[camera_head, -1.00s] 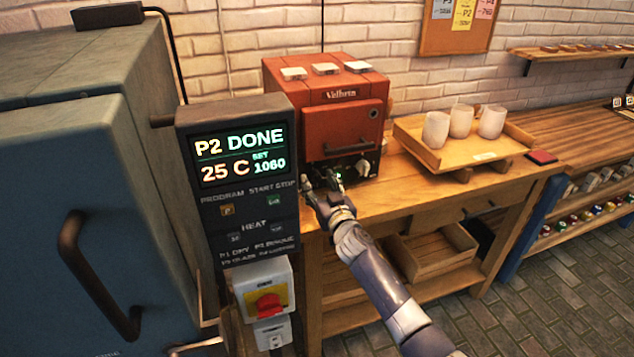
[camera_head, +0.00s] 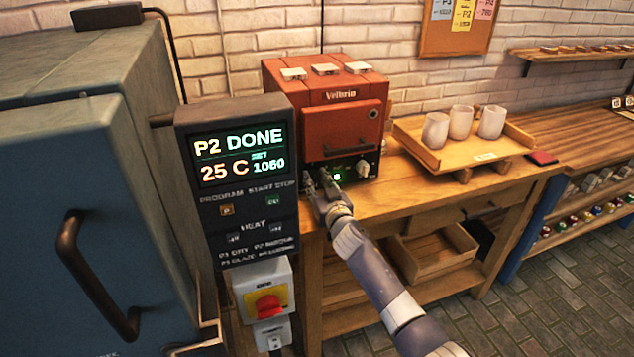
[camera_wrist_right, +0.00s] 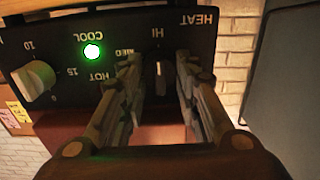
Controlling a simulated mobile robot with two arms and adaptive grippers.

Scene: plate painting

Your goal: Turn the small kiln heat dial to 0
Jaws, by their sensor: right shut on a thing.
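The small kiln (camera_head: 340,130) is the red box on the wooden bench. Its black front panel carries the heat dial (camera_wrist_right: 161,80), under the HEAT label in the right wrist view. HI and MED show around the dial; its light mark appears to face HI. My right gripper (camera_head: 319,181) is at the left part of the panel and hides the dial in the head view. In the right wrist view the right gripper (camera_wrist_right: 160,75) has one finger on each side of the dial and is shut on it. My left gripper is not in view.
A green lamp (camera_wrist_right: 92,52) by COOL is lit. A second, pale dial (camera_wrist_right: 33,80) with numbers sits beside it. The big blue kiln (camera_head: 60,200) and its control box (camera_head: 240,230) stand left of my arm. A tray (camera_head: 412,142) with white cups is to the right.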

